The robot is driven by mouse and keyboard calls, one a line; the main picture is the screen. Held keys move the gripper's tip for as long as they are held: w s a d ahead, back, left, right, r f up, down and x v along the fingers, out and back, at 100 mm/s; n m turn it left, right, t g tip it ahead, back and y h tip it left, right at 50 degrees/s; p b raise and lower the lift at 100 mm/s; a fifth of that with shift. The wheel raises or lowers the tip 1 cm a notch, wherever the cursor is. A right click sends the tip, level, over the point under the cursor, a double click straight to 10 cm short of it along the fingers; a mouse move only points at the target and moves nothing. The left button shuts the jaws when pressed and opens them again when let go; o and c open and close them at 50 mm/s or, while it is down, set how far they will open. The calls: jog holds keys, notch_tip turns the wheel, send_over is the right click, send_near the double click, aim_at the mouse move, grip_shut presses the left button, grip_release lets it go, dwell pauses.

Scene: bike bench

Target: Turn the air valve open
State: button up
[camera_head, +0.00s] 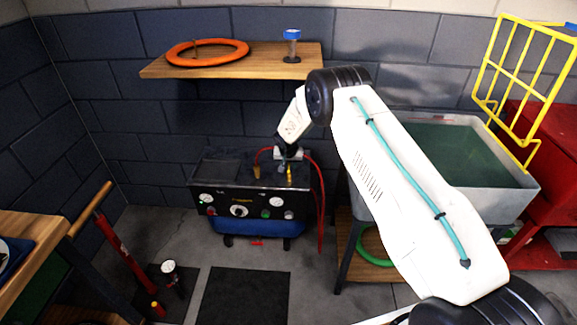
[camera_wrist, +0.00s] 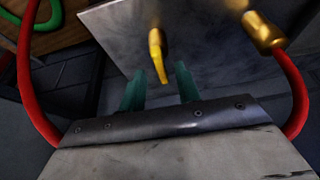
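The yellow air valve handle (camera_wrist: 157,52) shows in the wrist view, standing out from a grey metal panel (camera_wrist: 120,28). My gripper (camera_wrist: 160,82) is open, with its two teal fingers apart. The handle's lower end appears in the gap between the fingertips; I cannot tell whether either finger touches it. In the head view my gripper (camera_head: 289,160) is over the top of the black compressor unit (camera_head: 222,177), and the yellow handle (camera_head: 290,173) shows just below it. The fingers are too small to make out there.
A brass fitting (camera_wrist: 264,32) with a red hose (camera_wrist: 292,95) is right of the handle in the wrist view. A wooden shelf (camera_head: 225,69) hangs above the unit. A grey wash tub (camera_head: 500,200) stands right, and a floor pump (camera_head: 115,245) stands left.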

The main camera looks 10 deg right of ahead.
jog(key=shift+w+f, duration=0.15)
jog(key=shift+f, duration=0.25)
grip_shut()
